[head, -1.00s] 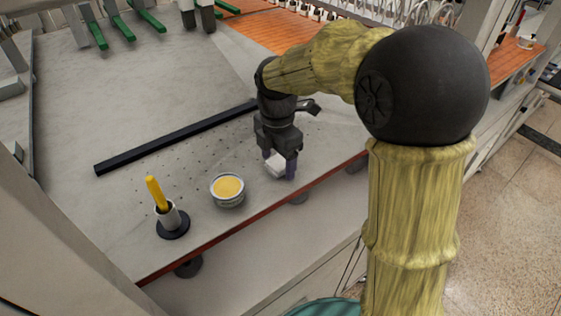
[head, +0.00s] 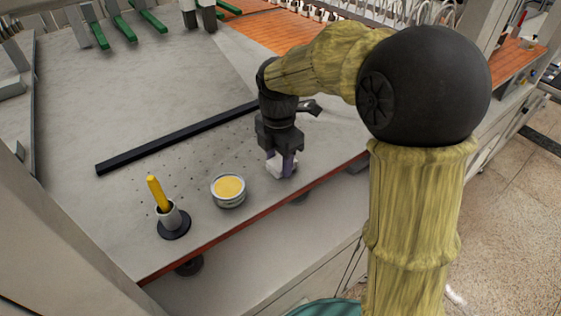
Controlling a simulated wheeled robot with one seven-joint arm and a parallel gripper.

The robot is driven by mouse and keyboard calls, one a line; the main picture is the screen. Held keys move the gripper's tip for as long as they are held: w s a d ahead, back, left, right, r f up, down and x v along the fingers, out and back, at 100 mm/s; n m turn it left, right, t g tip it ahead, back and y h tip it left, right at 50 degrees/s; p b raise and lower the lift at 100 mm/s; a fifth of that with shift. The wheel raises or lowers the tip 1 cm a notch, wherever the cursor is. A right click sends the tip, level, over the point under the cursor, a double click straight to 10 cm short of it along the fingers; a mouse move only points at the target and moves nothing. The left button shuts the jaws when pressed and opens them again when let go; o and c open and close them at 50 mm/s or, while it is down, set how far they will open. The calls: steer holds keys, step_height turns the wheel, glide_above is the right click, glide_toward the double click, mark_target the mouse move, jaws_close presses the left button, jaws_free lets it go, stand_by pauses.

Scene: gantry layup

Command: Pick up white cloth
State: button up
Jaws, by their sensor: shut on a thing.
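The white cloth (head: 274,168) is a small white piece low between the fingers of my gripper (head: 281,166), near the front edge of the grey table. My gripper points down and is shut on the cloth. Most of the cloth is hidden by the fingers. I cannot tell whether it still touches the tabletop.
A round tin with yellow contents (head: 228,190) stands just left of my gripper. Further left, a yellow-handled tool (head: 157,193) stands in a holder with a black base (head: 174,224). A long black bar (head: 178,138) lies behind them.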

mark_target(279, 162)
step_height(279, 162, up, 10)
steer(key=shift+b, duration=0.35)
stand_by(0.4)
steer(key=shift+o, duration=0.9)
steer(key=shift+c, duration=0.5)
